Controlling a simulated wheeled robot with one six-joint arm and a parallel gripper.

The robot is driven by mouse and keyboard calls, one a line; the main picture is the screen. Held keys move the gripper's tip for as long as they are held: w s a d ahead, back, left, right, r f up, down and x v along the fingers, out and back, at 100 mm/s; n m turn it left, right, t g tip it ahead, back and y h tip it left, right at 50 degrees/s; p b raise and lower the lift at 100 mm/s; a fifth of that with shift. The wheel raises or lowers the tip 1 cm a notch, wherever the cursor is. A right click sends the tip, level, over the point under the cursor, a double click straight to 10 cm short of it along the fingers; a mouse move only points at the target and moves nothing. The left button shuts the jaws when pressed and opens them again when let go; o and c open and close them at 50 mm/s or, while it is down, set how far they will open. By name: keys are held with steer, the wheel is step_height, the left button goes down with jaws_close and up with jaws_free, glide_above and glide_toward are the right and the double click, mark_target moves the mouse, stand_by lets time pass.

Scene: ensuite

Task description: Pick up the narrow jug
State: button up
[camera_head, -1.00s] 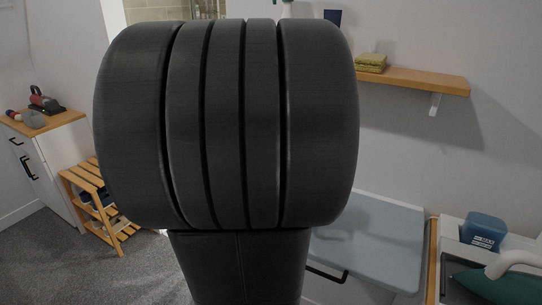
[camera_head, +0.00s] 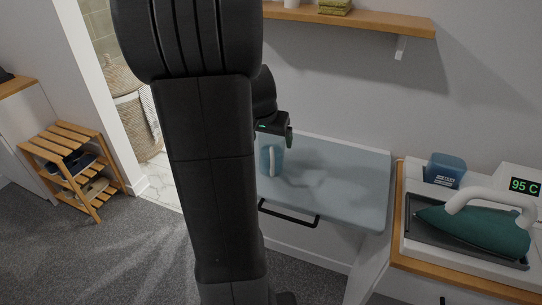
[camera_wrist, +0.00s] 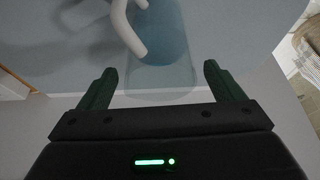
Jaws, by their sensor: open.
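My gripper (camera_head: 289,137) is at the jug's upper part in the head view. In the wrist view my gripper (camera_wrist: 159,72) is open, with its dark green fingers on either side of the jug. I cannot tell how far the fingers are from its walls.
The blue-grey top (camera_head: 345,185) is clear right of the jug. A counter at the right holds a green iron (camera_head: 480,228) and a blue container (camera_head: 445,169). A wall shelf (camera_head: 370,19) hangs above. A wooden shoe rack (camera_head: 72,165) stands at the left.

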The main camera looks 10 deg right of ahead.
steer(key=shift+x, duration=1.3)
steer(key=shift+c, duration=0.5)
steer(key=c, duration=1.1)
steer(key=shift+c, duration=0.5)
steer(key=shift+w+r, duration=0.1)
steer(key=shift+r, duration=0.05)
